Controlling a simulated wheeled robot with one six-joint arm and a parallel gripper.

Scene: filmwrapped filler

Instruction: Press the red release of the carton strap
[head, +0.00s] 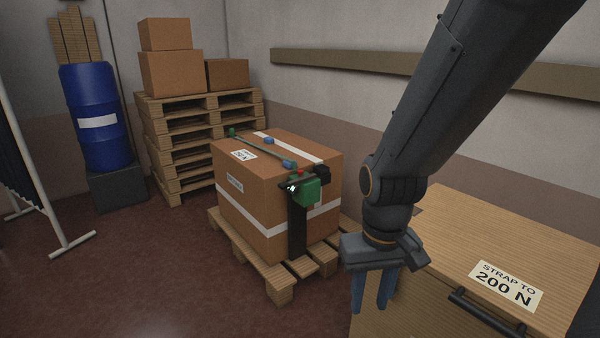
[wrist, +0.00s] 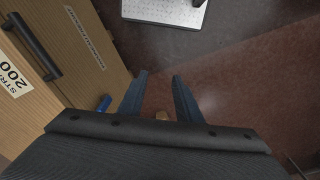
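The brown carton (head: 238,207) with white bands sits on a low wooden pallet (head: 280,291) in the middle of the head view. A green strap (head: 262,149) runs over its top. A green strap device (head: 307,193) with black parts sits at the carton's near right top edge. A small red spot (head: 299,172), seemingly the release, shows on top of it. My gripper (head: 371,308) hangs right of and nearer than the carton, fingers down. The fingers are apart with nothing between the tips, as the wrist view (wrist: 160,80) also shows. The carton is not recognizable there.
A wooden cabinet (head: 480,235) labelled "STRAP TO 200 N" with a black handle (head: 487,318) stands at the right, close to my gripper. Stacked pallets (head: 185,150) with boxes and a blue drum (head: 97,145) stand behind. The floor at the front left is clear.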

